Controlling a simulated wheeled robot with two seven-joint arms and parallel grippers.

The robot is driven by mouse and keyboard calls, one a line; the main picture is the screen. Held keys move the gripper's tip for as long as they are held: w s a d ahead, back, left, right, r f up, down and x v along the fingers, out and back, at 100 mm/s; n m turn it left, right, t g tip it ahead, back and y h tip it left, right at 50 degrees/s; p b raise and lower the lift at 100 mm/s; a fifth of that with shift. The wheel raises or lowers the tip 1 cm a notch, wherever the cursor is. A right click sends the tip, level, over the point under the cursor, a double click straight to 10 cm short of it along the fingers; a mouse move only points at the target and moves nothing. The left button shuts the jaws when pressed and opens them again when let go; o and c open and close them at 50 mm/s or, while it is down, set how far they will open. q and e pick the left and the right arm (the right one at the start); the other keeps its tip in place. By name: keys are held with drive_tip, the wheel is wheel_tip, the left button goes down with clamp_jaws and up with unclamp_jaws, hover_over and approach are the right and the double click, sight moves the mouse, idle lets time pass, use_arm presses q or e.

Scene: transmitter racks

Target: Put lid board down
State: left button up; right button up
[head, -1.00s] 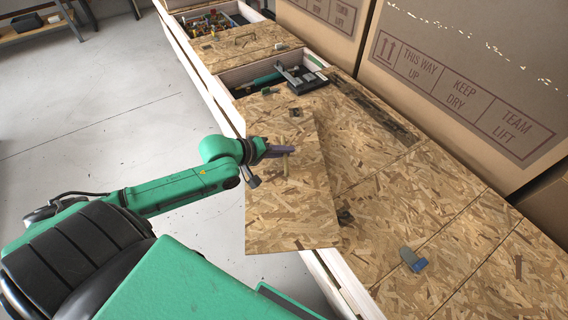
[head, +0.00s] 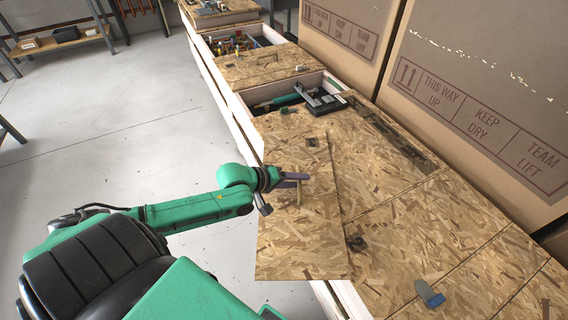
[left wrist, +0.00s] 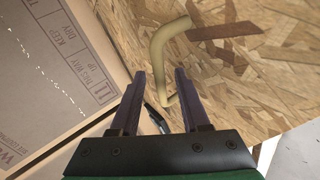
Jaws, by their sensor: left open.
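The lid board (head: 300,235) is a flat wood-chip panel. In the head view it lies over the near left part of the crate tops, its near left corner jutting past the crate's edge. A tan handle (head: 299,192) stands on it. My left gripper (head: 300,180) is at this handle, its jaws open. In the left wrist view the bent handle (left wrist: 160,60) rises from the board (left wrist: 235,85), just beyond and between the spread fingers (left wrist: 168,80). Whether a finger touches the handle I cannot tell. My right gripper is not in view.
An open crate compartment (head: 240,105) holding tools lies beyond the board. A blue-grey object (head: 430,293) lies on the wooden tops at right. Large cardboard boxes (head: 480,90) line the right side. Open floor (head: 100,130) is at left.

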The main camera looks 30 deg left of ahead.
use_arm(q)
drive_tip(key=p+v, duration=0.6)
drive_tip(key=v, duration=0.5)
drive_tip(key=shift+r, duration=0.15)
drive_tip(key=shift+s, duration=0.1)
